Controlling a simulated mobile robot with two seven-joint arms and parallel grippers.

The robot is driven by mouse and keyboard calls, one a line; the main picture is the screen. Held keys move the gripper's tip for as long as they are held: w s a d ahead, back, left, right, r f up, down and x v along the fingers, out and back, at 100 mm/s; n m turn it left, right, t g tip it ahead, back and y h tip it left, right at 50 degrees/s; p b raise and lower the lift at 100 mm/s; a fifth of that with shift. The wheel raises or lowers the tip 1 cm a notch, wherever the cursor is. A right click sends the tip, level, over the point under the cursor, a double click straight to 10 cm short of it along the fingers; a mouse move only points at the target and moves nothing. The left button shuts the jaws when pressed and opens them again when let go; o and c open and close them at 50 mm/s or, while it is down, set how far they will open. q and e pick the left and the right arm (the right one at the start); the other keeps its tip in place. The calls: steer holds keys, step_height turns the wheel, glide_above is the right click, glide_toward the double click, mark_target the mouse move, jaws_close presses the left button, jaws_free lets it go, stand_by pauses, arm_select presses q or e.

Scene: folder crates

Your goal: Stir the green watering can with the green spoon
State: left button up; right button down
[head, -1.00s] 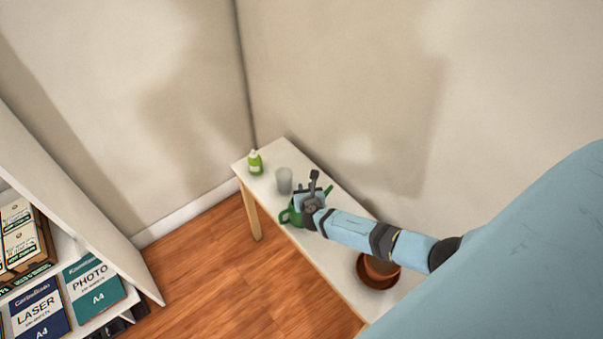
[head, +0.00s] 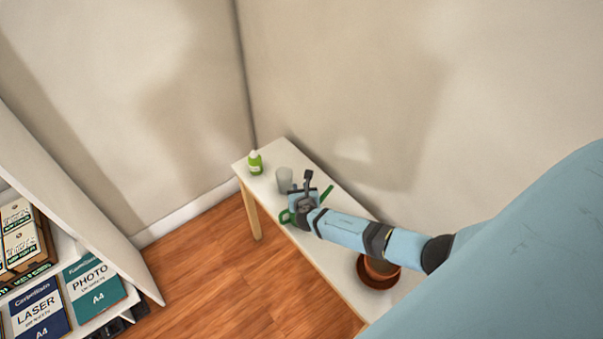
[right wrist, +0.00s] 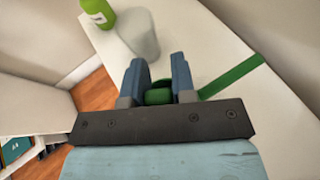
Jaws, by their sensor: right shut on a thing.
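The green watering can (head: 286,216) stands on the white table, mostly hidden under my right gripper. Its handle shows to the left of the gripper and its spout to the right; the spout also shows in the right wrist view (right wrist: 235,75). My right gripper (head: 302,193) is over the can. In the right wrist view its two fingers are shut on a green piece, the green spoon (right wrist: 158,96). Only a short part of the spoon shows, and its lower end is hidden. My left gripper is not in view.
A grey-white cup (head: 284,179) stands just behind the gripper, and a green bottle (head: 255,164) at the table's far end. A brown pot (head: 380,270) is under my right arm. The white table (head: 330,262) stands along the wall. A shelf (head: 75,215) is at left.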

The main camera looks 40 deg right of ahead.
step_height(320, 180, up, 14)
steer(key=p, duration=0.1)
steer(key=shift+f+p, duration=0.25)
steer(key=shift+p, duration=0.05)
stand_by(0.4)
stand_by(0.4)
